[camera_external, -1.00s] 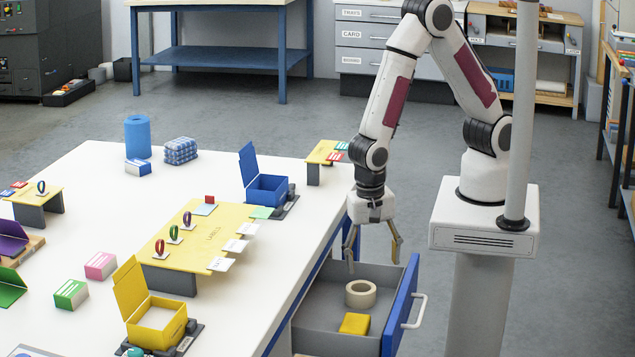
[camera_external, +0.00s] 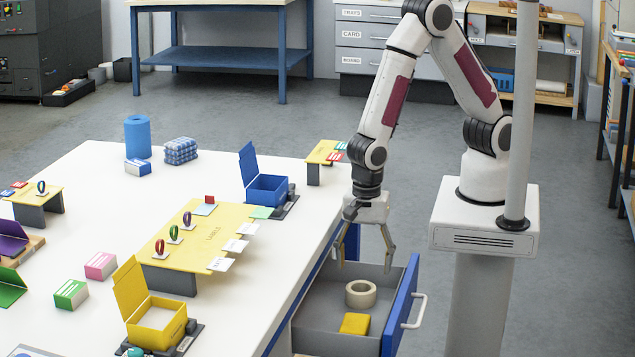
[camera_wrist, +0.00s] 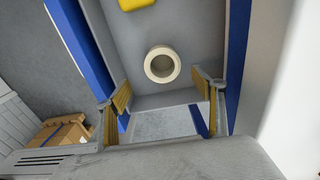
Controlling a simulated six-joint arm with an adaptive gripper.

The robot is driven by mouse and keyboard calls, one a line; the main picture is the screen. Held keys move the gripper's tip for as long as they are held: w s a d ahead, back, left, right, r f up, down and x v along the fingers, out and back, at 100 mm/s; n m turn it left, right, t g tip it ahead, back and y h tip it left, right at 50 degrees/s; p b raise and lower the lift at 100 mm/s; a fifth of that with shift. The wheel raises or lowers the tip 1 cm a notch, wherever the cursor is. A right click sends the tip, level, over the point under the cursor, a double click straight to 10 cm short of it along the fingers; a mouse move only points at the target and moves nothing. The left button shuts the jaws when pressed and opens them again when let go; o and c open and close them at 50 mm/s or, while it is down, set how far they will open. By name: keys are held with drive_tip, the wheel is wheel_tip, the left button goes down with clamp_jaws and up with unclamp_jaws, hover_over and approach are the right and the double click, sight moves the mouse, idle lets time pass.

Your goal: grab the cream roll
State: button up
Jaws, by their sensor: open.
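The cream roll (camera_external: 360,294) is a ring-shaped roll lying flat in the open grey drawer (camera_external: 318,310). In the wrist view the roll (camera_wrist: 162,64) shows with its hole facing up, ahead of my fingers and roughly midway between them. My gripper (camera_external: 364,264) is open and empty, pointing down over the back part of the drawer. In the wrist view my gripper (camera_wrist: 166,103) has its two fingers spread wide on either side, apart from the roll.
A yellow block (camera_external: 354,324) lies in the drawer in front of the roll. The drawer's blue front (camera_external: 402,308) with a white handle stands to the right. The white table (camera_external: 240,290) with boxes and a yellow label stand is on the left.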

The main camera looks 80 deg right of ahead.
sight(361, 290)
drive_tip(key=shift+f, duration=1.3)
drive_tip(key=shift+f, duration=0.1)
drive_tip(key=shift+w+a+f, duration=0.1)
drive_tip(key=shift+w+f, duration=0.05)
drive_tip(key=shift+f, duration=1.1)
drive_tip(key=shift+w+f, duration=0.1)
drive_tip(key=shift+f, duration=1.15)
drive_tip(key=c, duration=1.2)
